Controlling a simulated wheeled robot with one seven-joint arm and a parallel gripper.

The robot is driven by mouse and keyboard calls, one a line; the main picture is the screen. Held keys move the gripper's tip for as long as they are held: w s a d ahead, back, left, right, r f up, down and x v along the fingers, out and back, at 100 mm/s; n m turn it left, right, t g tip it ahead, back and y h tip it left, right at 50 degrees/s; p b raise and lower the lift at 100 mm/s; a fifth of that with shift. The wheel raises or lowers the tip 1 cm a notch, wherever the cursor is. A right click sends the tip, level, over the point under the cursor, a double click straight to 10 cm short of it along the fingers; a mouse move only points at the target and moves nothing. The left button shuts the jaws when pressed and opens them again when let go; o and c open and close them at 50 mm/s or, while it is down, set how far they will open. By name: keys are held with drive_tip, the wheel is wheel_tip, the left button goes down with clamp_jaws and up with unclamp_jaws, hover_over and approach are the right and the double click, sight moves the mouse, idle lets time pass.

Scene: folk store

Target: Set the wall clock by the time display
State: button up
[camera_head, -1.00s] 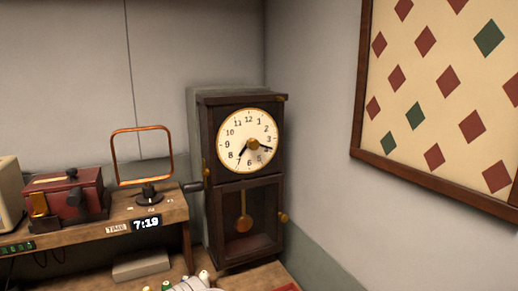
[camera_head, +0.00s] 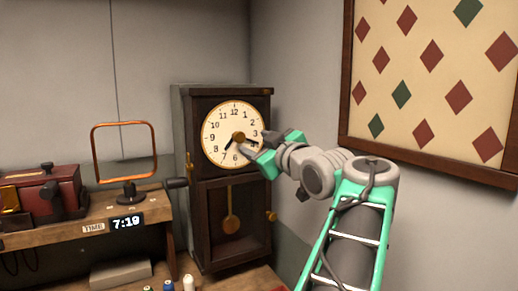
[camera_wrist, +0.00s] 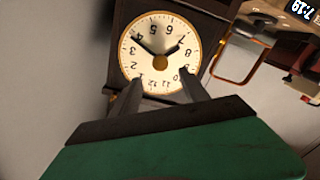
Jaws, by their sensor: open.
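The wall clock (camera_head: 222,215) is a dark wooden case with a round cream dial (camera_head: 218,120) and a brass centre knob (camera_head: 238,137). Its short hand points near 7 and its long hand near 4, partly hidden by my gripper in the head view. The wrist view shows the dial (camera_wrist: 152,28) upside down, with both hands clear. The time display (camera_head: 126,223) reads 7:19; part of it shows in the wrist view (camera_wrist: 302,8). My gripper (camera_head: 257,143) is open and empty in front of the dial's lower right. Its fingers (camera_wrist: 160,80) point at the dial; contact cannot be told.
A wooden bench (camera_head: 55,238) at left holds a copper loop frame (camera_head: 94,152) and a red box (camera_head: 50,190). A framed diamond-patterned board (camera_head: 415,120) hangs on the right wall.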

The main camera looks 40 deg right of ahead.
sight(241, 139)
drive_tip(key=p+x, duration=0.5)
drive_tip(key=x, duration=0.3)
drive_tip(key=shift+w+d, duration=0.1)
drive_tip(key=shift+w, duration=0.1)
drive_tip(key=shift+w+d+f, duration=0.1)
drive_tip(key=shift+w+f, duration=0.05)
drive_tip(key=shift+w, duration=0.05)
drive_tip(key=shift+w, duration=0.1)
drive_tip(key=c, duration=0.8)
drive_tip(key=shift+c, duration=0.2)
drive_tip(key=shift+b, duration=0.3)
